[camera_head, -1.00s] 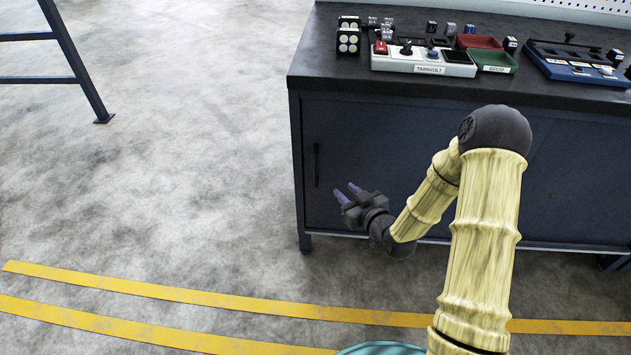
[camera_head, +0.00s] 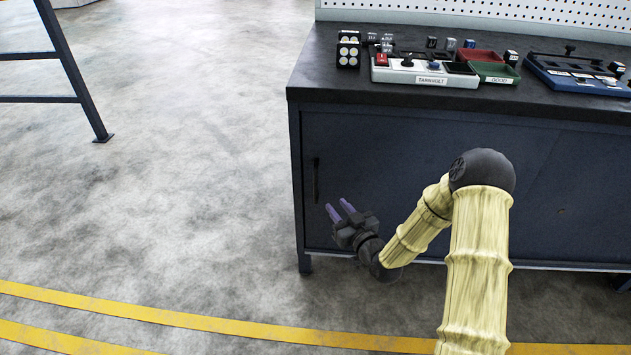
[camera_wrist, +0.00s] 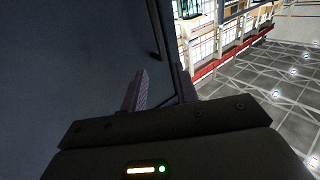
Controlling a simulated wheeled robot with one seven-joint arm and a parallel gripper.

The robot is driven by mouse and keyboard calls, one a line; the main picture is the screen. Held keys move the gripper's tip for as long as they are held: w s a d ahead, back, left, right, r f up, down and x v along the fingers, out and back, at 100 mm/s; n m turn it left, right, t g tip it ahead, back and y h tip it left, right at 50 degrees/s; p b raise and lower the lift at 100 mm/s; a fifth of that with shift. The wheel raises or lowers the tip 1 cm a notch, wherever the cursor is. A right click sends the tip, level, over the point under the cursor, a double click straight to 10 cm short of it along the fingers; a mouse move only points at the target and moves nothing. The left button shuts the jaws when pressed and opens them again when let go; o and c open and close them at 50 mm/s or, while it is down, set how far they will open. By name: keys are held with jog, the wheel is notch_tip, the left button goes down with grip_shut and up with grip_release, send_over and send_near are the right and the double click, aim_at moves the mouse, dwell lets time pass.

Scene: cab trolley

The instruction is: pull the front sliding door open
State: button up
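The front sliding door (camera_head: 385,160) is a dark blue panel on the bench cabinet, below the worktop. Its vertical black handle (camera_head: 316,180) is near the panel's left edge, and it also shows in the wrist view (camera_wrist: 158,35) above the fingers. My gripper (camera_head: 339,212) is in front of the door, below and slightly right of the handle in the head view. Its two purple fingers point up and left, are apart and have nothing between them. In the wrist view the fingers (camera_wrist: 160,92) are spread, with the handle beyond their tips, apart from them.
The black worktop (camera_head: 330,75) carries a grey control box (camera_head: 425,76), red and green trays, and a blue fixture (camera_head: 580,72). A dark blue metal frame (camera_head: 75,75) stands at the left. The floor left of the cabinet is clear, with yellow lines in front.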

jog(key=b+x, duration=0.3)
jog(key=x, duration=1.1)
jog(key=shift+d, duration=0.1)
grip_shut()
